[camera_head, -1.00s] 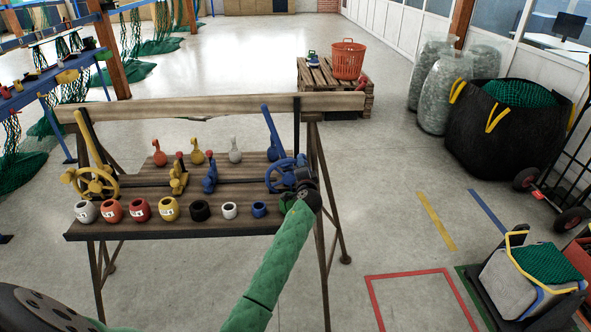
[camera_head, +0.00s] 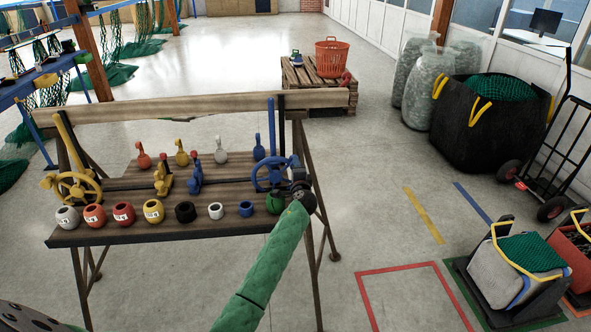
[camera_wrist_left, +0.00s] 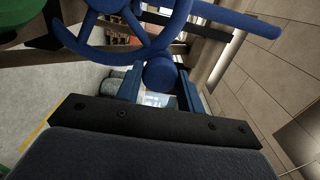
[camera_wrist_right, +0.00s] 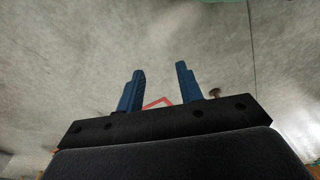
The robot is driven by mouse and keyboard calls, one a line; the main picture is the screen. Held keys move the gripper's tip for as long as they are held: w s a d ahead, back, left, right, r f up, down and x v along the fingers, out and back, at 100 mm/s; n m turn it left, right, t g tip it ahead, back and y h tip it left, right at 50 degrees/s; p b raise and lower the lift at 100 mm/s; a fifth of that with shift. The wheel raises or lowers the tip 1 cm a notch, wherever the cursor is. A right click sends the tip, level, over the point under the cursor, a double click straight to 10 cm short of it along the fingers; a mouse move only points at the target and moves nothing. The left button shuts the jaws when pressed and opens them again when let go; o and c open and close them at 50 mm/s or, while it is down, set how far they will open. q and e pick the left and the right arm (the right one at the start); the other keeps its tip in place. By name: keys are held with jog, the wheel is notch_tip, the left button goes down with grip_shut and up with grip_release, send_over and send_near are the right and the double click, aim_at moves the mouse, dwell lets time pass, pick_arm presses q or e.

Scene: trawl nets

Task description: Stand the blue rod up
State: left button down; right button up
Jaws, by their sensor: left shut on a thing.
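The blue rod (camera_head: 271,120) rises nearly upright at the right end of the wooden stand, beside a dark post. Its lower end meets the blue handwheel (camera_head: 262,176). In the left wrist view the rod (camera_wrist_left: 240,18) runs to the upper right and the wheel rim (camera_wrist_left: 75,45) fills the upper left. My left gripper (camera_head: 298,185) is at the wheel's right side, shut on the wheel's round blue knob (camera_wrist_left: 160,73), which sits between its fingers. My right gripper (camera_wrist_right: 160,82) is open and empty over grey floor; it does not show in the head view.
A yellow handwheel (camera_head: 75,188) with a tilted yellow rod (camera_head: 68,140) is at the stand's left end. Several coloured pots line the front shelf (camera_head: 130,232).

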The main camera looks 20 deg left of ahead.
pick_arm(q)
jog(key=shift+d+f, duration=0.1)
jog(key=c, duration=0.9)
grip_release()
pick_arm(e)
jog(key=shift+s+f, duration=0.1)
jog(key=shift+s, duration=0.05)
pick_arm(q)
jog(key=b+v, duration=0.2)
jog(key=v, duration=0.5)
jog(key=shift+s+d, duration=0.2)
jog(key=shift+s, duration=0.15)
pick_arm(e)
notch_tip(320, 180, up, 8)
jog(key=w+a, duration=0.1)
jog(key=w, duration=0.1)
jog(key=shift+w+a+r, duration=0.15)
jog(key=shift+a+r, duration=0.05)
jog(key=shift+a, duration=0.05)
